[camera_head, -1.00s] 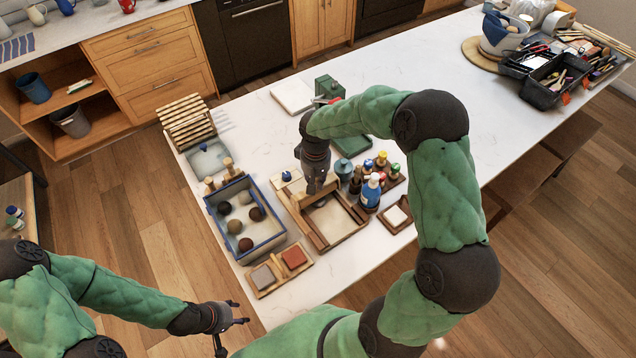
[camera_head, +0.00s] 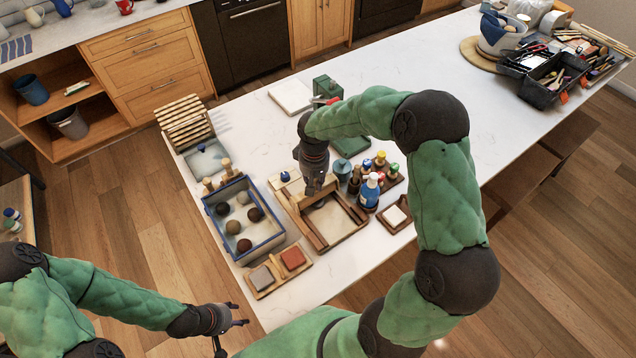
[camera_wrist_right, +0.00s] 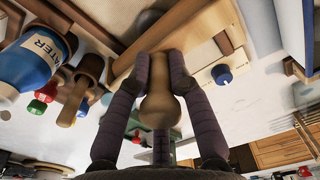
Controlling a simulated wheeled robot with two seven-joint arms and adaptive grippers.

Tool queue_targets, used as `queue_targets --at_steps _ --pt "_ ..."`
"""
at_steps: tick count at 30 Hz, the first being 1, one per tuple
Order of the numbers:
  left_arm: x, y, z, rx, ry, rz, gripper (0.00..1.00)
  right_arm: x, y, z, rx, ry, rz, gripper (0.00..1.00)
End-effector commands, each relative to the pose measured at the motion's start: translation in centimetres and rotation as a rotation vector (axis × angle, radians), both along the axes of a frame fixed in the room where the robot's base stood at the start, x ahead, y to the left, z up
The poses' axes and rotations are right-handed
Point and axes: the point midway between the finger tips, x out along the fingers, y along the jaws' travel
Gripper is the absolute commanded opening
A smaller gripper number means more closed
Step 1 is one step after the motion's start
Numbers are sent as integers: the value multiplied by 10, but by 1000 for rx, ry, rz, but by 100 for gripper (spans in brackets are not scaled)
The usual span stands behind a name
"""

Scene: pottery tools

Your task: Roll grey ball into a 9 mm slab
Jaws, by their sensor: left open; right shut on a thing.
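My right gripper (camera_head: 314,188) is over the far end of a wooden rolling frame (camera_head: 356,234) with a pale bed (camera_head: 334,222). In the right wrist view its fingers are shut around a rounded tan wooden handle (camera_wrist_right: 159,108), with a wide wooden piece beyond it. My arm and fingers hide much of the held tool in the head view. My left gripper (camera_head: 238,314) is open and empty off the table's near edge. A blue-rimmed bin (camera_head: 272,243) holds several balls, including a pale grey one (camera_head: 243,198) and brownish ones.
A tray with a grey and a red block (camera_head: 293,257) lies in front of the bin. A blue-labelled water bottle (camera_head: 369,192) and several small bottles stand close right of the frame. A small tray (camera_head: 396,216) lies farther right.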

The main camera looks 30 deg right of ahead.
Motion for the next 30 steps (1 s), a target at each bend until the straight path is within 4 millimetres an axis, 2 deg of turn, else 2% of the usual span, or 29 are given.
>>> queue_targets --at_steps 1,5,16,30 --pt "0 0 -3 0 0 0 50 -3 4 -6 6 10 2 0" --pt "0 0 -3 0 0 0 50 -2 4 -6 6 10 2 0" --pt "0 0 -5 0 0 0 50 15 4 -7 6 8 1 0" --pt "0 0 -8 0 0 0 50 22 2 -8 2 5 1 0"
